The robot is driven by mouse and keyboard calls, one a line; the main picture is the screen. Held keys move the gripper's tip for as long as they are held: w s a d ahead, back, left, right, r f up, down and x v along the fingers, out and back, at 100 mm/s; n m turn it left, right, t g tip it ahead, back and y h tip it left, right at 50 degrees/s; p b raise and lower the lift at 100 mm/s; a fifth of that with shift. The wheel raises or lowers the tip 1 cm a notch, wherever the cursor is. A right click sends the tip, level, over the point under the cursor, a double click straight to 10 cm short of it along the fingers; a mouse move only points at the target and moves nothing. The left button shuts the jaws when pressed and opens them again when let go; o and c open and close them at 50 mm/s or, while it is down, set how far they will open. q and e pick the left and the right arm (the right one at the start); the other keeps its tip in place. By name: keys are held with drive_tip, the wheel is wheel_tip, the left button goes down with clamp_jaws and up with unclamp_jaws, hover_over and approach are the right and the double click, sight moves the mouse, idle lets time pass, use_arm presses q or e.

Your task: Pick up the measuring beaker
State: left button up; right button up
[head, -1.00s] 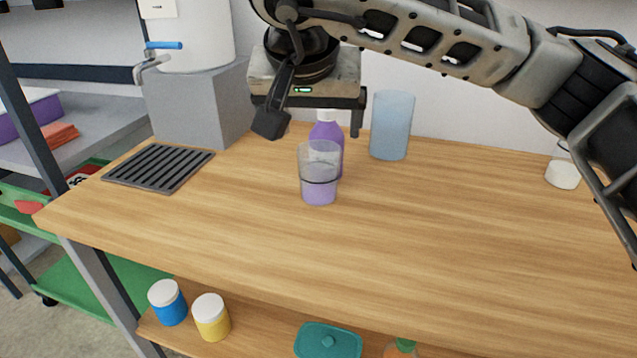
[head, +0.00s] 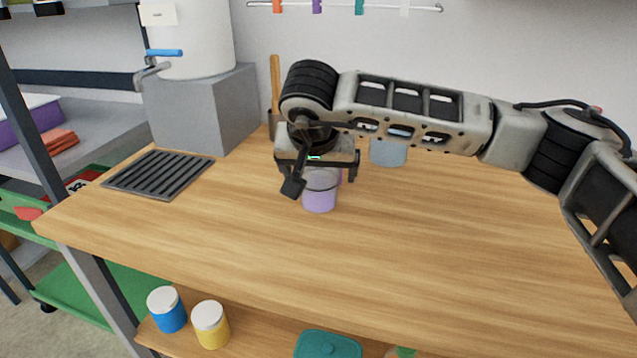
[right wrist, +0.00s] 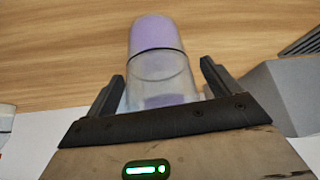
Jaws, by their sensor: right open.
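The measuring beaker (head: 319,201) is a clear cup with a dark band and a lavender tint in its lower part. It stands upright on the wooden table, its upper part hidden by my right gripper (head: 318,184) in the head view. In the right wrist view the beaker (right wrist: 158,65) lies between the two fingers of the right gripper (right wrist: 161,88). The fingers are apart, one on each side, with a gap visible on both sides. My left gripper is not in view.
A blue translucent container (head: 388,151) stands behind and right of the beaker. A purple bottle behind the beaker is mostly hidden by my gripper. A dark slatted tray (head: 158,174) lies at the left, beside a grey block (head: 205,112). The table's front and right are clear.

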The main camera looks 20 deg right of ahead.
drive_tip(key=c, duration=1.1)
